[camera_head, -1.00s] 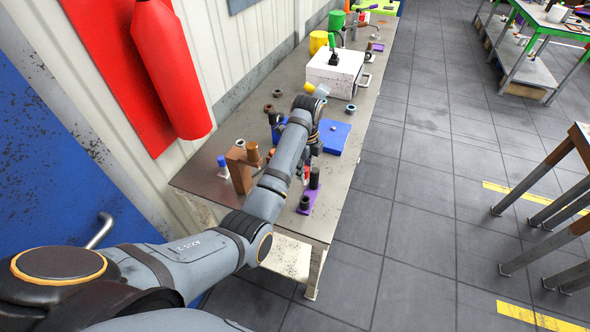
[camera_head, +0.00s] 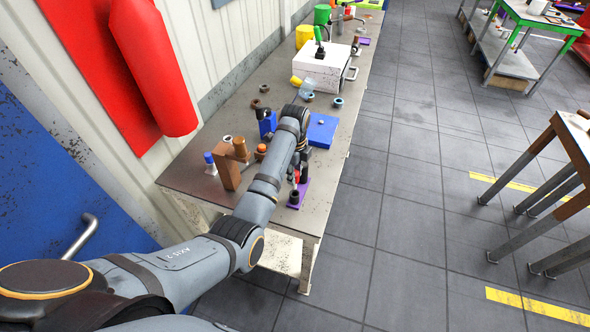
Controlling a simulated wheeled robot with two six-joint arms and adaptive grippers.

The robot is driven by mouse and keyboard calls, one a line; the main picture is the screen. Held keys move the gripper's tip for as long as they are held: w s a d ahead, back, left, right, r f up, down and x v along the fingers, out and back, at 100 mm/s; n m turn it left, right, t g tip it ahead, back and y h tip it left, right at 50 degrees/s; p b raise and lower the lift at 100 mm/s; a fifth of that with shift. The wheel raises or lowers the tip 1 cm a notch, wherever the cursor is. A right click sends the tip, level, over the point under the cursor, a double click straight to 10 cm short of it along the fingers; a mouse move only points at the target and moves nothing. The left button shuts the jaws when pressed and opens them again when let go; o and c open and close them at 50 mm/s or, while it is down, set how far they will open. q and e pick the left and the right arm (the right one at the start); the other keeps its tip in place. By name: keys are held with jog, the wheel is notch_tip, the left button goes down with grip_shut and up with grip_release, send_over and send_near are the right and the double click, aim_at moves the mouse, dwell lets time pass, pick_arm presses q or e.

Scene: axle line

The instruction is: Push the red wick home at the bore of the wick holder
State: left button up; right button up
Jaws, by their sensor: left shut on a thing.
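My left arm reaches along the bench, and its gripper (camera_head: 298,170) points down, mostly hidden behind the forearm and wrist. A small red piece, apparently the red wick (camera_head: 296,178), shows at the fingertips, and the gripper is shut on it. Just below is a purple base (camera_head: 303,188) with dark upright cylinders, apparently the wick holder. The red piece is close over or beside a dark cylinder (camera_head: 294,197); I cannot tell whether it is in a bore. My right gripper is not in view.
A brown wooden stand (camera_head: 229,172) and a blue-capped bottle (camera_head: 210,160) are left of the arm. A blue plate (camera_head: 322,130) and a white box (camera_head: 325,68) lie further along the bench. The floor at right is clear up to a metal-legged table (camera_head: 572,140).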

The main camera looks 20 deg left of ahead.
pick_arm(q)
jog(key=shift+f, duration=0.8)
jog(key=shift+r, duration=0.15)
jog(key=shift+p, duration=0.5)
jog(key=shift+s, duration=0.1)
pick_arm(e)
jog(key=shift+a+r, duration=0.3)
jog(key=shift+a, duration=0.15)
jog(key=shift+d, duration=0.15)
pick_arm(q)
jog(key=shift+f, duration=0.3)
